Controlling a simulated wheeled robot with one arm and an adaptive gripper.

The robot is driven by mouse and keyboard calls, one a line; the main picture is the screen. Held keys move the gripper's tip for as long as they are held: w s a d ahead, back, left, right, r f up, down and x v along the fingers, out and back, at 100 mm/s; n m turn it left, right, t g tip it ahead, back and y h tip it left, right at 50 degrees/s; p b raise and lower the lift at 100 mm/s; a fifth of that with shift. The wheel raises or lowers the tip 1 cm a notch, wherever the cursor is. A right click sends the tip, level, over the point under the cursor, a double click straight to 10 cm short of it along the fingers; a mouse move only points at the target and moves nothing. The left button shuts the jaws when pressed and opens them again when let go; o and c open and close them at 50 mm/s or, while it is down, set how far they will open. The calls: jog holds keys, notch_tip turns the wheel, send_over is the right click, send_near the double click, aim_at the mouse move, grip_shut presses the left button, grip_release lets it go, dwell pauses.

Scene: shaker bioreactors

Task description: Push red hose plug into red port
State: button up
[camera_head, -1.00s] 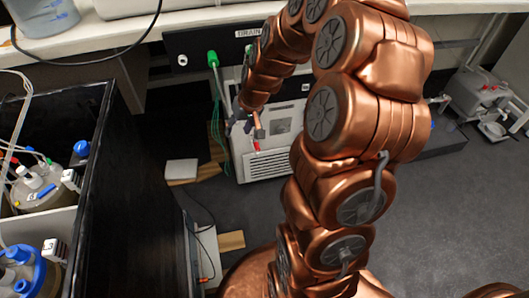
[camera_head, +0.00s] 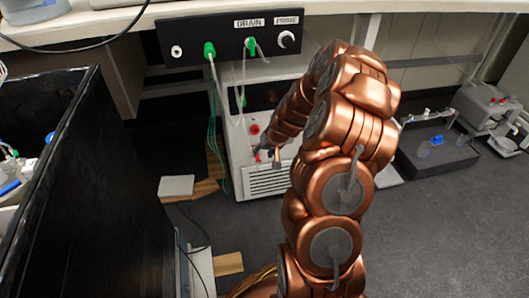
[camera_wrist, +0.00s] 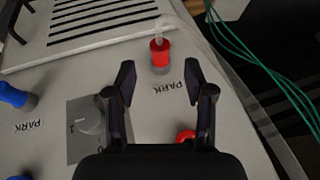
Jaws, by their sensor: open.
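The red hose plug (camera_wrist: 160,54), with a clear hose, stands in a PARK spot on the pale front panel in the wrist view. In the head view the red plug (camera_head: 257,156) is small, low on the white unit. My gripper (camera_wrist: 159,75) is open and empty, its fingertips apart, just short of the plug and on either side of its line. In the head view my gripper (camera_head: 268,155) is close beside the plug, mostly hidden by my arm. The red port (camera_wrist: 186,137) is partly hidden by my gripper; it also shows above the plug in the head view (camera_head: 255,129).
A blue plug (camera_wrist: 14,95) stands by another PARK label, near a grey knob (camera_wrist: 89,122). Green hoses (camera_wrist: 262,62) run beside the panel. A black DRAIN and PRIME panel (camera_head: 228,37) hangs above the white unit (camera_head: 266,182). A black-walled box (camera_head: 85,190) stands left.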

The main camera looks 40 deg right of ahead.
aim_at(259, 158)
jog(key=b+x, duration=0.1)
jog(key=x, duration=0.4)
grip_shut()
dwell(0.4)
jog(key=shift+s+a, duration=0.3)
jog(key=shift+s, duration=0.4)
jog(key=shift+s+a, duration=0.35)
jog(key=shift+s, duration=0.4)
dwell(0.5)
jog(key=shift+s+a, duration=0.25)
jog(key=shift+s, duration=0.4)
jog(key=shift+s+a, duration=0.25)
jog(key=shift+s, duration=0.4)
